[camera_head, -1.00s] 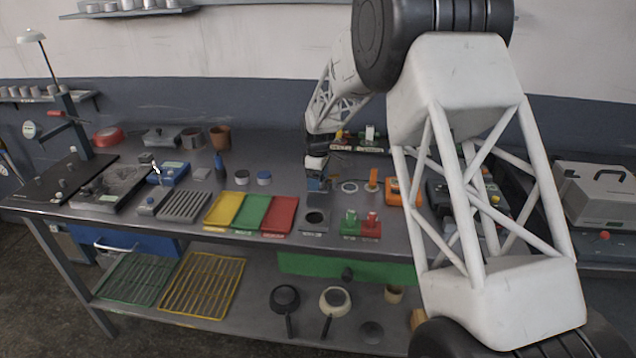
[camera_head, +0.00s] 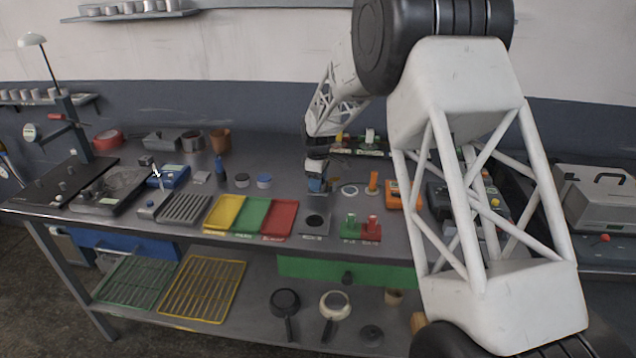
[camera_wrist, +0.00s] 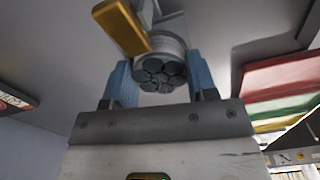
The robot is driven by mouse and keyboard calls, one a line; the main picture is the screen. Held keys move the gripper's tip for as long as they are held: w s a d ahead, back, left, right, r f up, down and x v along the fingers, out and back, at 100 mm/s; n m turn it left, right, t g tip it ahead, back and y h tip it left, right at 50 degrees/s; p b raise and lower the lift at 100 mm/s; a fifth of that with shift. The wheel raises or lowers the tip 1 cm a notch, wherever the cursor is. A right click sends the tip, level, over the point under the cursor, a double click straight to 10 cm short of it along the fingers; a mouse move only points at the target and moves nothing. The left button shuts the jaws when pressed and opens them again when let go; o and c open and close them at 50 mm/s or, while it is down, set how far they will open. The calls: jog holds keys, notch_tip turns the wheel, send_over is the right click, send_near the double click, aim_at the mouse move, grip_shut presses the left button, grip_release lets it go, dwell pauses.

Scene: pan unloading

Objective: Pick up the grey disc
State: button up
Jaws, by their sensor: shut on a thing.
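My gripper (camera_head: 317,187) is over the bench, just behind a grey plate with a dark round spot. In the wrist view, its two blue fingers (camera_wrist: 159,82) stand on either side of a round grey disc (camera_wrist: 160,72). The gripper is shut on this disc, whose face towards the camera has a cluster of dark round hollows. In the head view the held disc is too small and too covered to make out. Its exact height above the bench cannot be told.
The grey plate (camera_head: 305,231) lies in front of the gripper. A white ring (camera_head: 349,190) and an orange post (camera_head: 373,180) stand close on the right. Yellow (camera_head: 225,212), green (camera_head: 252,214) and red (camera_head: 279,216) trays lie to the left. Green and red blocks stand front right.

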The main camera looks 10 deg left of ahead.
jog(key=shift+r, duration=1.5)
jog(key=shift+s+d+r, duration=0.1)
jog(key=shift+s+r, duration=0.1)
jog(key=shift+r, duration=0.05)
jog(key=s+d, duration=0.1)
jog(key=s, duration=0.4)
jog(key=s+d+r, duration=0.1)
jog(key=s+d, duration=0.1)
jog(key=s, duration=0.2)
jog(key=s+d, duration=0.2)
jog(key=s, duration=0.3)
jog(key=shift+s+d+r, duration=0.1)
jog(key=shift+s+r, duration=0.1)
jog(key=shift+s, duration=0.1)
